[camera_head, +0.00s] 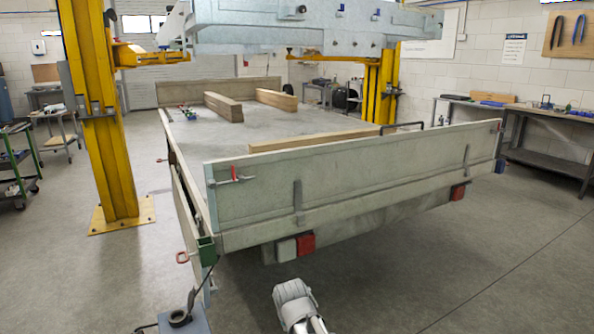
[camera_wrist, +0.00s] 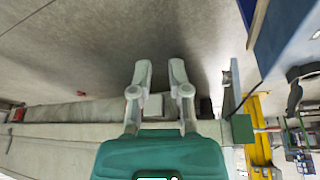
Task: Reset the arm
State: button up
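My gripper (camera_wrist: 160,75) shows in the wrist view with its two pale fingers apart and nothing between them. Its teal-green body fills the bottom middle of that view. The grey floor shows beyond the fingertips. In the head view a pale grey jointed part, which looks like part of my arm, rises from the bottom edge in front of the trailer. I cannot make out the fingers there. The trailer (camera_head: 350,185) stands just beyond that part, with its pale tailboard closed. The tailboard also shows in the wrist view (camera_wrist: 50,145), behind the gripper.
Wooden beams (camera_head: 310,141) lie on the trailer bed. A yellow lift post (camera_head: 108,150) stands at the left, and a pale metal frame (camera_head: 290,28) hangs above the bed. A workbench (camera_head: 555,130) is at the right. The floor (camera_head: 460,270) at the front right is clear.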

jog(key=s+d+f+m+g+b, duration=0.1)
jog(key=s+d+f+g+b, duration=0.15)
jog(key=s+d, duration=0.45)
jog(key=s+d+f+m+g+b, duration=0.1)
jog(key=s+d+f+g, duration=0.15)
jog(key=d, duration=0.95)
notch_tip(320, 180, up, 32)
jog(key=t+p, duration=0.1)
jog(key=p, duration=3)
jog(key=shift+s+a+f+p, duration=0.15)
jog(key=shift+s+f+p, duration=0.05)
jog(key=shift+s+p, duration=0.15)
jog(key=shift+a, duration=0.1)
